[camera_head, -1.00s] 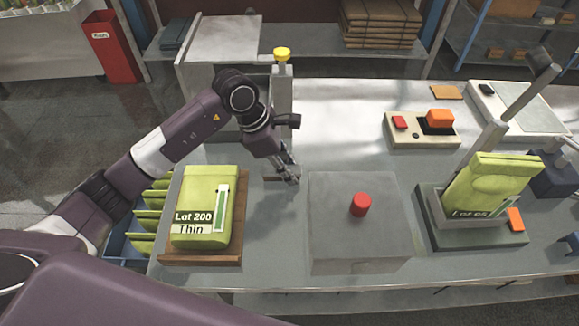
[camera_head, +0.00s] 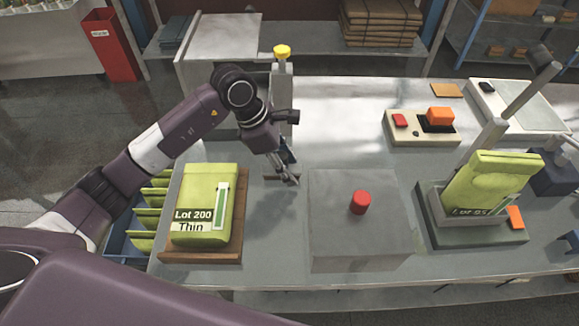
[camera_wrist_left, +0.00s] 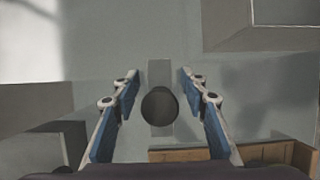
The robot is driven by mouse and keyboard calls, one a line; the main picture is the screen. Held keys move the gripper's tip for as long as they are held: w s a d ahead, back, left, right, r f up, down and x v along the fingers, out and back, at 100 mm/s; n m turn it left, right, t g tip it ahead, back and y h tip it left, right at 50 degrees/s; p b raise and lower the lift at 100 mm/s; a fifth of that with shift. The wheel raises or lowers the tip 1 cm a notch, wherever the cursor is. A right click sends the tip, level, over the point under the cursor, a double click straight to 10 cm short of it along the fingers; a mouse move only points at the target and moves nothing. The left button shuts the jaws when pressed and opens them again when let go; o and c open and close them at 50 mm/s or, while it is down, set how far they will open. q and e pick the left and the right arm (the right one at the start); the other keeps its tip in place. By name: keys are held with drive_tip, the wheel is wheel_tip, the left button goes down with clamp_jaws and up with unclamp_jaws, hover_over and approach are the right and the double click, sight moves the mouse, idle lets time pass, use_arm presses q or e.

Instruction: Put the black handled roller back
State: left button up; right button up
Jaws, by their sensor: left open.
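My left gripper (camera_head: 290,178) is low over the bench, between the green bag and the grey block. In the left wrist view its two blue-lined fingers (camera_wrist_left: 160,76) are open. A dark round end (camera_wrist_left: 160,105), which looks like the black handle of the roller seen end-on, lies between the fingers with a gap on each side. A grey strip (camera_wrist_left: 160,68) runs beyond it. I cannot tell how far below the fingertips the handle is. In the head view the gripper largely hides this spot. My right gripper is not in view.
A green "Lot 200 Thin" bag (camera_head: 204,195) lies on a wooden board (camera_head: 200,257) left of the gripper. A grey block (camera_head: 335,235) with a red knob (camera_head: 359,202) stands to the right. A post with a yellow top (camera_head: 282,52) stands behind. Another green bag (camera_head: 487,185) sits far right.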

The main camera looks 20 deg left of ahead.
sight(271, 168)
use_arm(q)
drive_tip(key=b+v, duration=0.2)
drive_tip(key=v, duration=0.8)
drive_tip(key=shift+s+a+r, duration=0.1)
drive_tip(key=shift+a+r, duration=0.15)
drive_tip(key=shift+r, duration=0.35)
drive_tip(key=shift+f, duration=0.1)
